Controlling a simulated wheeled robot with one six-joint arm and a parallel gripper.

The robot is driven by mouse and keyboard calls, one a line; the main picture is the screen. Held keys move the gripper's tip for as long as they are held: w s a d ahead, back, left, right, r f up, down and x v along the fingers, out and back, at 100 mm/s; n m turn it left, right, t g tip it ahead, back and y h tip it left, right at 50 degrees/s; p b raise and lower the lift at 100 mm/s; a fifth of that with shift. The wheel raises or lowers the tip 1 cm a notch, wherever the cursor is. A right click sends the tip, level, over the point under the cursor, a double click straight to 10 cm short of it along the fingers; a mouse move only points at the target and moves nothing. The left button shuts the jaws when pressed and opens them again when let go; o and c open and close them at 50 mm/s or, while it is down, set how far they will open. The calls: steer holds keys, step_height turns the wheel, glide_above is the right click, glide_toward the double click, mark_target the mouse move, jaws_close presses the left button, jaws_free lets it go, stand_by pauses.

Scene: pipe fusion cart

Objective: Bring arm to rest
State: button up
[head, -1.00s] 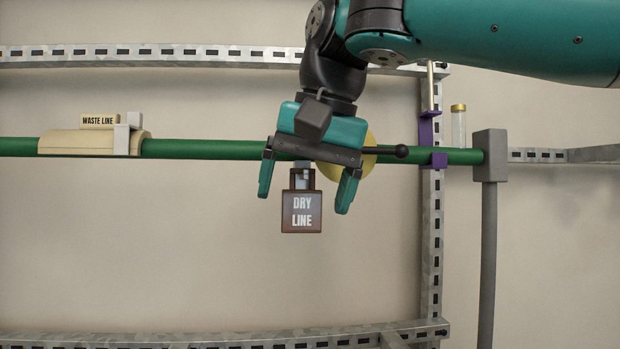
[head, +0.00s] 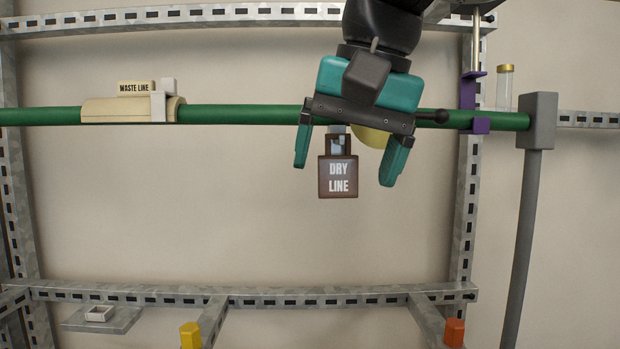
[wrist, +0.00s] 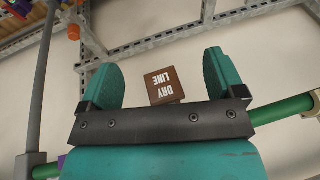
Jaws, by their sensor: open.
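My gripper (head: 347,160) is open, its two teal fingers pointing down in front of the green pipe (head: 240,115). A brown tag reading DRY LINE (head: 338,180) hangs below the pipe and appears between the fingers in the head view. In the wrist view the tag (wrist: 164,86) also shows between the open fingers (wrist: 165,80), with no finger seen touching it. A yellow round part (head: 370,137) behind the gripper is mostly hidden, as is the top of the tag's hanger.
A cream sleeve (head: 105,110) with a WASTE LINE label (head: 136,87) sits on the pipe at left. A purple bracket (head: 467,95), a clear vial (head: 505,90) and a grey post (head: 525,220) stand at right. Metal rails frame the wall. Below the tag is free room.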

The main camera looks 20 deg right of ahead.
step_height(320, 180, down, 24)
steer(key=s+n+g+b, duration=0.1)
steer(key=n+b, duration=0.5)
steer(key=b, duration=0.5)
steer(key=s+f+n+g+y+b, duration=0.1)
steer(key=s+f+n+b, duration=0.1)
steer(key=s+f, duration=0.3)
steer(key=s+a+f+n+g+y+b, duration=0.1)
steer(key=s+f+n+b, duration=0.2)
steer(key=f, duration=0.9)
steer(key=shift+s+a+f+g+y+b, duration=0.35)
steer(key=shift+s+b, duration=0.25)
steer(key=shift+s, duration=0.3)
